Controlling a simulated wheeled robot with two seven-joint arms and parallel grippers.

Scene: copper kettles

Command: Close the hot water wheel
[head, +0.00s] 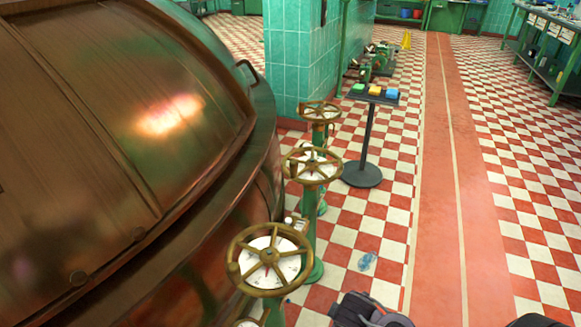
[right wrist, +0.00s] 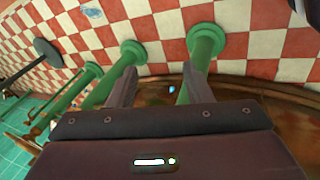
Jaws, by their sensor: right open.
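Three brass hand wheels on green posts stand in a row beside the copper kettle in the head view: a near wheel (head: 269,259), a middle wheel (head: 311,166) and a far wheel (head: 319,112). White dials show beneath the near and middle wheels. I cannot read which one is for hot water. In the right wrist view my right gripper (right wrist: 158,82) is open, its two fingers apart with nothing held between them. Green posts (right wrist: 206,48) show beyond the fingers; contact with them cannot be told. My left gripper is in neither view.
The copper kettle (head: 130,110) fills the left of the head view. A black stand (head: 364,140) with coloured blocks stands beyond the wheels, near a green tiled pillar (head: 297,50). A blue patch (head: 367,262) lies on the checkered floor. The red lane (head: 450,170) at right is clear.

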